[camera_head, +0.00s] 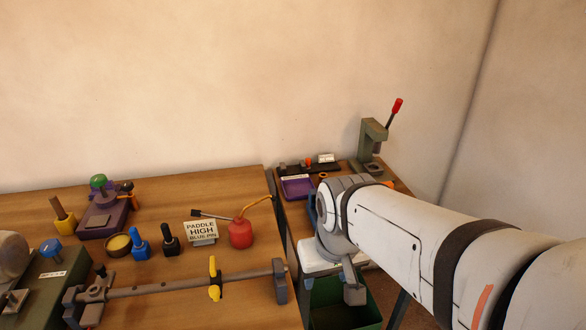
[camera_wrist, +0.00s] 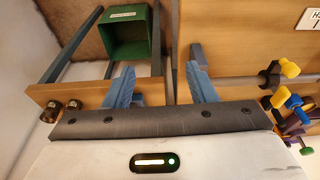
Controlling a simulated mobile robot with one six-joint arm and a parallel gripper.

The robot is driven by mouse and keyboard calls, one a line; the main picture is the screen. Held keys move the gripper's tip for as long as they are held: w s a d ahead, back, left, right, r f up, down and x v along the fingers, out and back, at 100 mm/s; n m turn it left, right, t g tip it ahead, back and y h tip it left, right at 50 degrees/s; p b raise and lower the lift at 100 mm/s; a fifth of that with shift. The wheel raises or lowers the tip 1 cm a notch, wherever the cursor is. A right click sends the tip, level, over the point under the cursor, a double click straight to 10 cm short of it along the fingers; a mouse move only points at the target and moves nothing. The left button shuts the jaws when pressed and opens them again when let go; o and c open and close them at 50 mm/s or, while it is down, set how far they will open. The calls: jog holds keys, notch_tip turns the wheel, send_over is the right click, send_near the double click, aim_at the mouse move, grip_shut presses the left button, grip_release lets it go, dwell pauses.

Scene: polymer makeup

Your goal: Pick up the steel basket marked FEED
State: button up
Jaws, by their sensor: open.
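I cannot make out a steel basket marked FEED in either view. My gripper (camera_wrist: 161,78) is open in the wrist view, its two blue fingers wide apart with nothing between them. The fingers show against the wooden table edge and the gap between the two tables. In the head view, my arm reaches in from the right and ends over the front of the right table, hiding much of its top.
A green bin (camera_head: 344,306) stands low below the right table; it also shows in the wrist view (camera_wrist: 128,36). The left table holds a sign (camera_head: 200,231), red oil can (camera_head: 241,234) and long bar (camera_head: 170,288). A press (camera_head: 371,146) and purple tray (camera_head: 297,188) are behind my arm.

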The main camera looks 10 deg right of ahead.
jog(key=shift+o, duration=1.4)
jog(key=w+r+p, duration=0.1)
jog(key=w+r, duration=0.1)
jog(key=w, duration=0.3)
jog(key=shift+w+r+g, duration=0.25)
jog(key=shift+r+g, duration=0.05)
jog(key=shift+r, duration=0.05)
jog(key=w+d+n+g+p, duration=0.15)
jog(key=w+d, duration=0.25)
jog(key=w, duration=0.7)
jog(key=w+d+p, duration=0.3)
jog(key=w+d, duration=0.2)
jog(key=w, duration=0.5)
jog(key=w+d+f, duration=0.4)
jog(key=w, duration=0.2)
jog(key=shift+n+g, duration=0.25)
jog(key=shift+n, duration=0.1)
jog(key=f, duration=0.2)
jog(key=f+p, duration=0.1)
jog(key=f, duration=0.2)
jog(key=f+p, duration=0.1)
jog(key=f, duration=0.1)
jog(key=shift+w+a+f, duration=0.15)
jog(key=shift+a+f, duration=0.2)
jog(key=shift+c, duration=0.5)
jog(key=c, duration=1)
jog(key=shift+r, duration=0.1)
